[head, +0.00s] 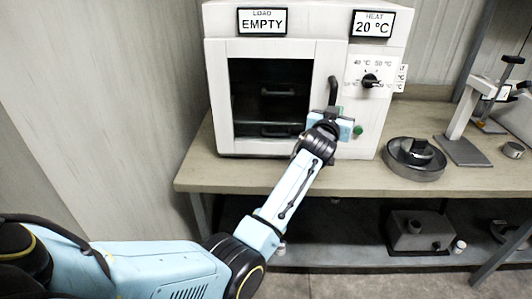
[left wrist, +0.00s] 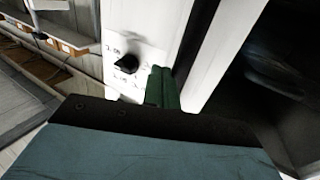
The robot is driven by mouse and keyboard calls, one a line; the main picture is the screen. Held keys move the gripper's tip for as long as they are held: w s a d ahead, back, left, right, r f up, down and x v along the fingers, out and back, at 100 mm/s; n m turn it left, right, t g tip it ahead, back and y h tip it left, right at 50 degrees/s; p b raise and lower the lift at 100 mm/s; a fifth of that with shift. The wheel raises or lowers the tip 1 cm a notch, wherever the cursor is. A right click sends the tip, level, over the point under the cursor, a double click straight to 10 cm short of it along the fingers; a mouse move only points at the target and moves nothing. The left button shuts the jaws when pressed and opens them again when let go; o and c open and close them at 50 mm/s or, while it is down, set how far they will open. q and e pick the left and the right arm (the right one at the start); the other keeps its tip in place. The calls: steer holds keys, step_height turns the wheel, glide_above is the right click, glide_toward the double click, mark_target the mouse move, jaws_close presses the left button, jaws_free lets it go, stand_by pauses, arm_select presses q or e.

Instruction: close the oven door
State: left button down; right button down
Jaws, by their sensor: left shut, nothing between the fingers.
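The white oven (head: 305,20) stands on the bench. Its door (head: 268,143) has a dark window with racks visible behind it. The black door handle (head: 332,88) is upright on the door's right side. My left gripper (head: 340,112) is shut and empty at the handle's lower end; contact is unclear. In the left wrist view its green fingers (left wrist: 162,88) are together beside the white door edge (left wrist: 232,38). My right gripper is out of view.
The oven's control panel has a black knob (head: 370,80), which also shows in the left wrist view (left wrist: 126,62), and a green button (head: 358,131). Signs read "EMPTY" (head: 262,22) and "20 °C" (head: 372,24). A round metal pan (head: 413,172) sits on the bench (head: 250,176) at right.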

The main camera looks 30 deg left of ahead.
arm_select(q)
steer(key=shift+s, duration=0.1)
steer(key=s+d+p, duration=0.1)
steer(key=s+d, duration=0.1)
steer(key=s, duration=1.1)
step_height(320, 180, down, 20)
steer(key=s+d+m+g+h, duration=0.2)
steer(key=s+g, duration=0.1)
steer(key=g, duration=0.1)
steer(key=s+f+g, duration=0.2)
steer(key=s+f, duration=0.2)
steer(key=f, duration=0.3)
steer(key=s+f+m+g, duration=0.1)
steer(key=s+f, duration=0.3)
steer(key=f, duration=0.4)
steer(key=s+f+g, duration=0.2)
steer(key=s+f, duration=0.3)
steer(key=f, duration=0.2)
steer(key=s+a+f+g, duration=0.2)
steer(key=s+f, duration=0.4)
steer(key=s, duration=0.7)
steer(key=s+a+f+g, duration=0.2)
steer(key=s+f, duration=0.5)
steer(key=s, duration=0.5)
steer(key=s+a+f+g, duration=0.2)
steer(key=s+f, duration=0.4)
steer(key=s, duration=0.7)
steer(key=shift+s+f+m+g, duration=0.15)
steer(key=shift+s+m+g, duration=0.25)
steer(key=shift+g, duration=0.5)
